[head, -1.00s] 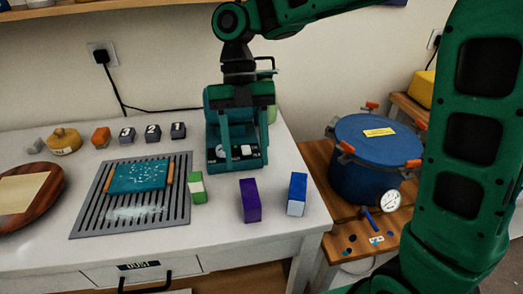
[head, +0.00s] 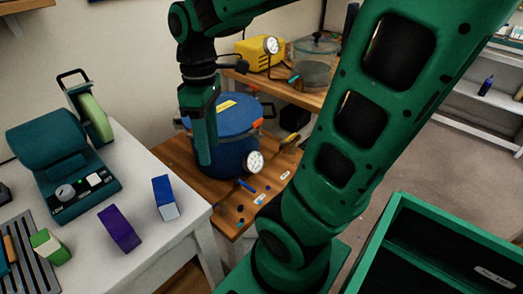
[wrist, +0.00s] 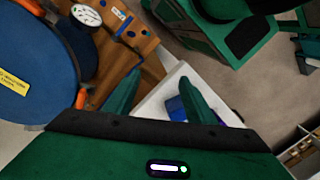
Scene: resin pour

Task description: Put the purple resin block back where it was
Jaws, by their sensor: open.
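The purple resin block (head: 119,229) stands on the white table (head: 160,262) in the head view, left of a blue-and-white block (head: 165,197) and right of a green-and-white block (head: 50,247). My gripper (head: 205,160) hangs to the right of the blocks, in front of the blue pressure pot, apart from the purple block. In the wrist view my gripper (wrist: 155,92) has its fingers spread with nothing between them. A blue block (wrist: 176,108) shows partly behind one finger there; the purple block is not clearly seen in that view.
The blue pot (head: 237,158) with a gauge (head: 254,162) stands on a wooden bench (head: 185,158). A teal machine (head: 62,165) is at the back of the white table. A green open bin (head: 395,225) is at the lower right. The yellow pump (head: 258,50) is farther back.

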